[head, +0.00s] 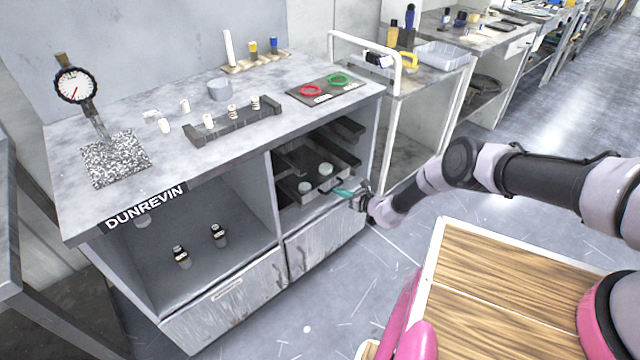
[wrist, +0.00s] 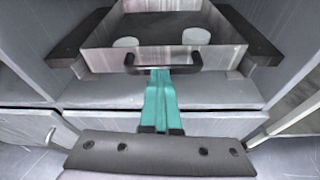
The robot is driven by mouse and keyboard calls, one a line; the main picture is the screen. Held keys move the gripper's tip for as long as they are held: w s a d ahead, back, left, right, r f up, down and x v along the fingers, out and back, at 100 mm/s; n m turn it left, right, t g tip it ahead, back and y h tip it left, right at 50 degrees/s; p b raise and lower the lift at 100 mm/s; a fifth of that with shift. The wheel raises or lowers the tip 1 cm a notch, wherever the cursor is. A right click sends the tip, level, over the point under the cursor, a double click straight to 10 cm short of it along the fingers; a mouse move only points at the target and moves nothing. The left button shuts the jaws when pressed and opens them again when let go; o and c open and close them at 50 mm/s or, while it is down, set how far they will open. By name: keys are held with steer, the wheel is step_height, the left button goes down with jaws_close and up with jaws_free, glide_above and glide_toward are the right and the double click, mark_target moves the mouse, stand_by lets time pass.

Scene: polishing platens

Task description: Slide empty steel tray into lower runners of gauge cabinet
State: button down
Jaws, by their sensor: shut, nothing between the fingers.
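A grey steel tray (wrist: 105,60) sits in the right bay of the gauge cabinet (head: 262,185), between dark runners (wrist: 250,38) on both sides. It also shows in the head view (head: 300,196). The tray is not empty: two pale round pieces (wrist: 195,36) stand in it. Its black bar handle (wrist: 190,68) faces out of the bay. My gripper (wrist: 160,76) is shut with nothing between its teal fingers. The fingertips are right at the handle's middle; I cannot tell whether they touch it. Another runner (head: 348,128) is higher in the bay.
The cabinet top holds a dial gauge (head: 75,86), a dark rack (head: 232,124) with small pale cylinders, and a mat (head: 325,92) with red and green rings. Two dark bottles (head: 219,236) stand in the left bay. A white-framed cart (head: 400,130) is at the right.

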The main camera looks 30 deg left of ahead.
steer(key=shift+w+a+r, duration=0.1)
steer(key=shift+w+a, duration=0.1)
steer(key=shift+a, duration=0.25)
steer(key=shift+w+a, duration=0.15)
steer(key=shift+a, duration=0.3)
steer(key=shift+d, duration=0.1)
